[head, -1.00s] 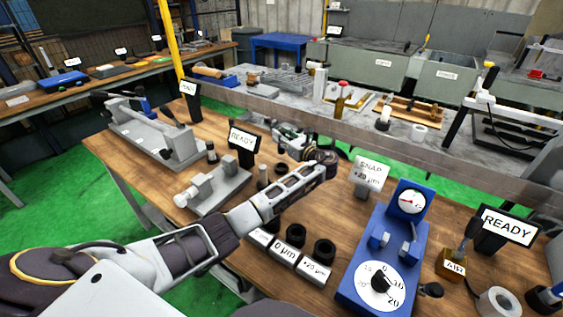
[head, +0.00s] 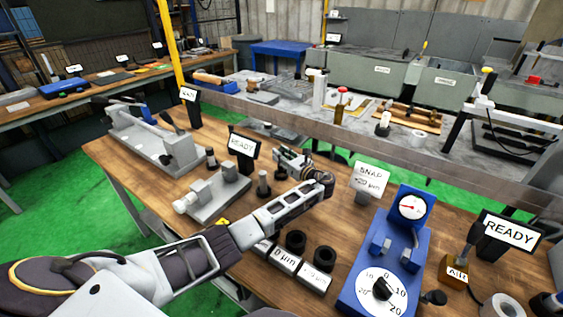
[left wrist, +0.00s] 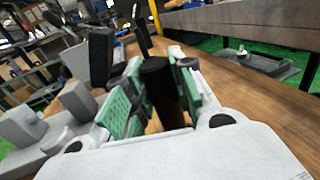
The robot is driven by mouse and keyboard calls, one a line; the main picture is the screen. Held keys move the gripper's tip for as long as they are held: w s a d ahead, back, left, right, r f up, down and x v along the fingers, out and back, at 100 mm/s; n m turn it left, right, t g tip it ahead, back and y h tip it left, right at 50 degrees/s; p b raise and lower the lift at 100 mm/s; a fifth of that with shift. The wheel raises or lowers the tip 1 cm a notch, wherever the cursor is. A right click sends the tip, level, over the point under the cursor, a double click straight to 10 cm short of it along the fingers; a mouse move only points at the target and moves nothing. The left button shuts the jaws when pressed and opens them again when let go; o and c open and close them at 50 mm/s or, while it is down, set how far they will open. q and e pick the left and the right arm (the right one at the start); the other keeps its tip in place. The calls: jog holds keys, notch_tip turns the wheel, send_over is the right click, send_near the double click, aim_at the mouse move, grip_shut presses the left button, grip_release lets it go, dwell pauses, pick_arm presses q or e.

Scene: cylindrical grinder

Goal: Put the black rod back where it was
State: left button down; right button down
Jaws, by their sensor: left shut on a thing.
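The black rod (left wrist: 158,82) stands between the green-padded fingers of my left gripper (left wrist: 150,92) in the left wrist view. The gripper is shut on it, and the rod's round dark top faces the camera. In the head view my left gripper (head: 283,162) is low over the wooden bench, right of the middle READY sign (head: 243,146). The rod is mostly hidden there by the gripper, and I cannot tell whether its lower end touches anything. My right gripper is not in view.
A grey fixture (head: 212,195) and a short dark post (head: 264,184) stand left of the gripper. A blue gauge stand (head: 385,265) and a SNAP sign (head: 370,180) are to the right.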

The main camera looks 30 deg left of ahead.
aim_at(281, 171)
pick_arm(q)
jog(key=shift+f, duration=1.45)
jog(key=c, duration=1.2)
grip_release()
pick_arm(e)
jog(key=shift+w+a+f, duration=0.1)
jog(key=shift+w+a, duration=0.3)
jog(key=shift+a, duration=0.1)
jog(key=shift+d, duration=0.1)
